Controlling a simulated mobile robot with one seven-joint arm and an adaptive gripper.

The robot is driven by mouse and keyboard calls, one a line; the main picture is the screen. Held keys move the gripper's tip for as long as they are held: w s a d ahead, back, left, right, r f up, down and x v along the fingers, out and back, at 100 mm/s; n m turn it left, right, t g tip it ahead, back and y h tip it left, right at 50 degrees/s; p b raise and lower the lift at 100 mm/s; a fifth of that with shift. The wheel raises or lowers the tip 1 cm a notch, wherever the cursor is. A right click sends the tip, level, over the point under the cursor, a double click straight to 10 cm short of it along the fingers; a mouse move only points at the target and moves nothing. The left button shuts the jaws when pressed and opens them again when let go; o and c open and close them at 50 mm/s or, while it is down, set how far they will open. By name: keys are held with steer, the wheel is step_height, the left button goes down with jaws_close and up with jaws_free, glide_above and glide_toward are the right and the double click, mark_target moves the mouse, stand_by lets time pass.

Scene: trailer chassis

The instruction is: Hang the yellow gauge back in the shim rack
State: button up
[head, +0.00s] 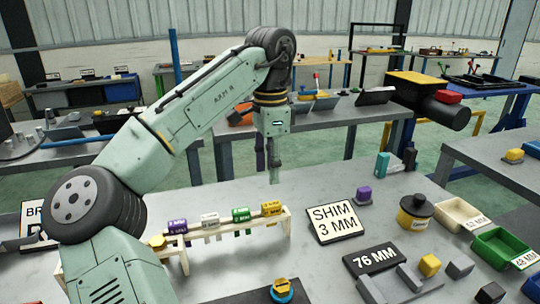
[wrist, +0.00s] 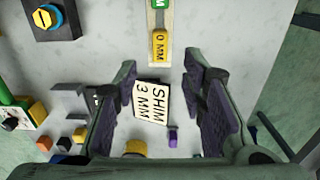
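The shim rack (head: 236,235) is a low pale wooden rail on legs. Purple (head: 177,226), white (head: 210,220), green (head: 241,215) and yellow (head: 271,209) gauges sit along it. The yellow gauge is at the rack's right end; it also shows in the wrist view (wrist: 160,46), on the rail (wrist: 158,15) beside the green one. Whether it is fully seated I cannot tell. My gripper (head: 268,165) is above the table near the rack's right end. In the wrist view its fingers (wrist: 160,65) are wide apart with nothing between them.
A "SHIM 3 MM" sign (head: 334,221) lies right of the rack, with a purple block (head: 364,195) beyond it. A "76 MM" sign (head: 376,258), a yellow-and-black pot (head: 414,212) and trays (head: 500,247) are farther right. A yellow-topped blue piece (head: 282,290) is in front.

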steer(key=shift+r, duration=1.5)
